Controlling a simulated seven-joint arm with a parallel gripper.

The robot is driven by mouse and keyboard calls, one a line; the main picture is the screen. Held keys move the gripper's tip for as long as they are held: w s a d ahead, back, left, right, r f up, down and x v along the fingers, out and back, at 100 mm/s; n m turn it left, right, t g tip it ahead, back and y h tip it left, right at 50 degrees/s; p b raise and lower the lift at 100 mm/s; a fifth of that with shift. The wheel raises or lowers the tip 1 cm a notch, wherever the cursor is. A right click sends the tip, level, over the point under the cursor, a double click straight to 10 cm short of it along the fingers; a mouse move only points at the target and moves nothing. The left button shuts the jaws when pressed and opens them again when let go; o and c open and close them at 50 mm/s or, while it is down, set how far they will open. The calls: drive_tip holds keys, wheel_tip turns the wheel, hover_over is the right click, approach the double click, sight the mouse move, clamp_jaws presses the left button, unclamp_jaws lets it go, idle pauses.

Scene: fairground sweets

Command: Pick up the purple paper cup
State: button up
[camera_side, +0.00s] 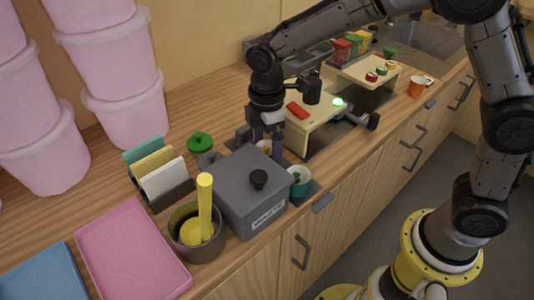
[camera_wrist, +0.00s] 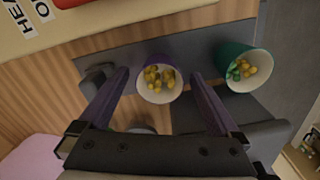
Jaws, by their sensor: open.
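The purple paper cup (camera_wrist: 158,82) stands upright in the wrist view with its white inside and yellow sweets showing. My gripper (camera_wrist: 159,78) is open above it, with one finger on each side of the cup and gaps between fingers and cup. In the side view my gripper (camera_side: 264,146) points down behind the grey box (camera_side: 257,205). A pale bit of a cup shows between its fingers there; most of it is hidden by the box and fingers.
A teal cup with yellow and green sweets (camera_wrist: 243,70) stands right of the purple one; it also shows in the side view (camera_side: 299,180), beside the box. A card holder (camera_side: 165,185), a dark pot with a yellow stick (camera_side: 197,232) and a pink tray (camera_side: 130,250) lie left.

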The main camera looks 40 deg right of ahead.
drive_tip(key=shift+f, duration=0.6)
drive_tip(key=c, duration=1.4)
drive_tip(key=shift+o, duration=0.2)
drive_tip(key=shift+r, duration=0.2)
